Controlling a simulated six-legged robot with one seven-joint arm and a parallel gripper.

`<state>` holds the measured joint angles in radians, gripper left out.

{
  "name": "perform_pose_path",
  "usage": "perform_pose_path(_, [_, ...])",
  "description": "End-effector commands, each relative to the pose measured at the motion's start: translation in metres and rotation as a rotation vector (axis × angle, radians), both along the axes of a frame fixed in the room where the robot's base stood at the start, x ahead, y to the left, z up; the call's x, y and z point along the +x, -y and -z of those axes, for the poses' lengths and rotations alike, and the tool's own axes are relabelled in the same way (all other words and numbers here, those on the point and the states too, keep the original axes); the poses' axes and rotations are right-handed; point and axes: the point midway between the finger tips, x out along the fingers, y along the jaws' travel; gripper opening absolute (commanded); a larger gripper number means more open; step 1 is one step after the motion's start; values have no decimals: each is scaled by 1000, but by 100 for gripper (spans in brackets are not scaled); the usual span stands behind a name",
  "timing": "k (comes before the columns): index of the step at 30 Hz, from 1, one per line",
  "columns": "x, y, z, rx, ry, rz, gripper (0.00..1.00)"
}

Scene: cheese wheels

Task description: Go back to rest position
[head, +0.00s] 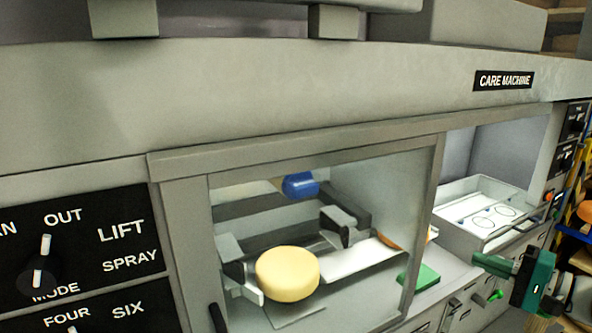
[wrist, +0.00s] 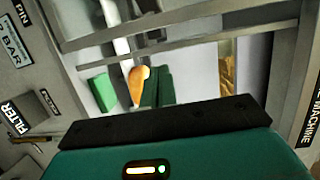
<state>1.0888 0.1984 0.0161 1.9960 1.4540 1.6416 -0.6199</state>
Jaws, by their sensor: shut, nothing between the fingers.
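My gripper (head: 484,261) is at the right of the head view, in front of the care machine (head: 300,100). Its dark green fingers point left, are shut and hold nothing. The fingers also show in the wrist view (wrist: 158,86), above the dark green gripper body. A pale yellow cheese wheel (head: 287,274) lies inside the machine behind the clear door, well left of my gripper. An orange, rounded thing (wrist: 136,84) shows beside the fingers in the wrist view; I cannot tell its distance.
A green block (head: 427,277) lies at the machine's opening, left of my gripper. A white tray (head: 480,190) with circle marks stands behind the gripper. A black panel with knobs (head: 85,255) is at the left. Drawers line the front below.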

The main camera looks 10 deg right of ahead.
Motion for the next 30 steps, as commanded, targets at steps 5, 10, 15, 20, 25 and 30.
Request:
perform_pose_path(5, [9,-101,11,-148,-203,-187,0])
perform_pose_path(10, [-16,-195,35,-407,-415,-350,0])
perform_pose_path(15, [-56,-250,56,-722,-530,-440,0])
perform_pose_path(20, [-90,-275,66,-1046,-531,-461,0])
perform_pose_path(25, [-112,-284,66,-1345,-428,-431,0])
perform_pose_path(30, [-118,-287,61,-1492,-333,-394,0])
